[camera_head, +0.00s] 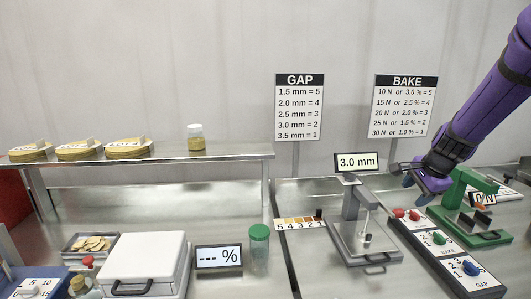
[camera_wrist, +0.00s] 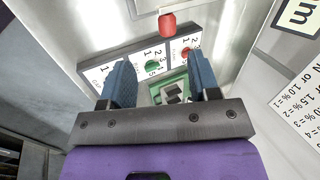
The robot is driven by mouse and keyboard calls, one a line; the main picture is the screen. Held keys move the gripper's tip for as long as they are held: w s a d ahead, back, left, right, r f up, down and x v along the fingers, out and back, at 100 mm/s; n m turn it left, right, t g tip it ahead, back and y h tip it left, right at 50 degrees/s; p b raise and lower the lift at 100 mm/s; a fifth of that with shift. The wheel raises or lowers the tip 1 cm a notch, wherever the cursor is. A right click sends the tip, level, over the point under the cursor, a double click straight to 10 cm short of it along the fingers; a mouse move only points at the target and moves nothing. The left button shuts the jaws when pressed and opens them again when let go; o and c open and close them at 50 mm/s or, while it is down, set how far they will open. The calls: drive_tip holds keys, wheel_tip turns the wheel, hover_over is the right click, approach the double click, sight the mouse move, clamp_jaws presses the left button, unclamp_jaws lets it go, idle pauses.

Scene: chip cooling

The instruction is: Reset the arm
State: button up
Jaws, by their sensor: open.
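My purple arm comes in from the upper right in the head view. Beyond the fingers lie the control panel (camera_wrist: 108,68) with a green knob and red parts, and the green press (camera_wrist: 174,88).
A grey gauge stand (camera_head: 352,225) reading 3.0 mm stands left of my gripper. A GAP sign (camera_head: 299,107) and a BAKE sign (camera_head: 404,106) stand behind. A white box (camera_head: 144,264), a percent display (camera_head: 219,257) and a green-lidded jar (camera_head: 259,248) are further left. A shelf (camera_head: 230,151) holds chip stacks.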

drive_tip(key=s+a+r+n, duration=0.6)
drive_tip(key=s+a+r, duration=0.1)
drive_tip(key=s, duration=0.2)
drive_tip(key=s+a+r+n, duration=0.6)
drive_tip(key=s+r, duration=0.1)
drive_tip(key=s, duration=0.2)
drive_tip(key=s+a+n, duration=0.1)
drive_tip(key=s+n, duration=0.3)
drive_tip(key=s, duration=0.5)
drive_tip(key=shift+s+a+r+n, duration=0.3)
drive_tip(key=shift+s+a+r, duration=0.05)
drive_tip(key=shift+s+r, duration=0.1)
